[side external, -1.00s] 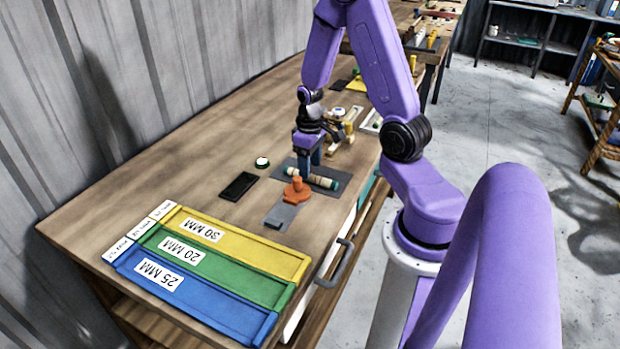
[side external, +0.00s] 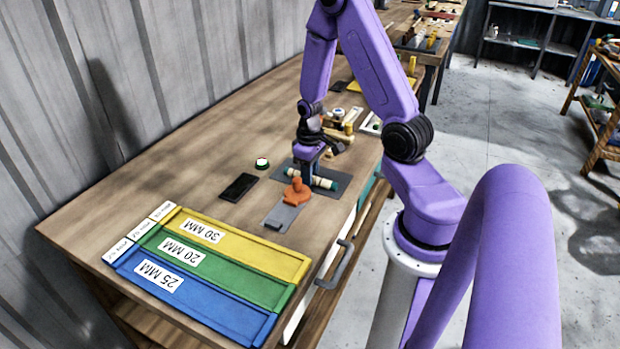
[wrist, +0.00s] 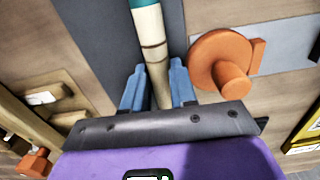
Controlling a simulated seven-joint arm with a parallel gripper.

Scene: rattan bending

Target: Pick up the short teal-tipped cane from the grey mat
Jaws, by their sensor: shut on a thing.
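The short cane (side external: 323,182) is pale with dark bands and a teal tip. In the side view it is at the grey mat (side external: 332,191); I cannot tell whether it still touches it. My gripper (side external: 308,176) is over the cane's left part, pointing down. In the wrist view the cane (wrist: 151,45) runs up between the two blue fingers of my gripper (wrist: 158,85), with its teal end at the top edge. The fingers are shut on it. The cane's other end is hidden behind my gripper. The grey mat (wrist: 97,35) shows left of the cane.
An orange knobbed clamp (side external: 296,194) on a grey plate (side external: 281,217) stands close beside my gripper. Yellow, green and blue trays (side external: 262,288) lie at the front. A black block (side external: 239,187) and a small green-and-white round item (side external: 262,164) lie left. Wooden fixtures (side external: 340,130) stand behind.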

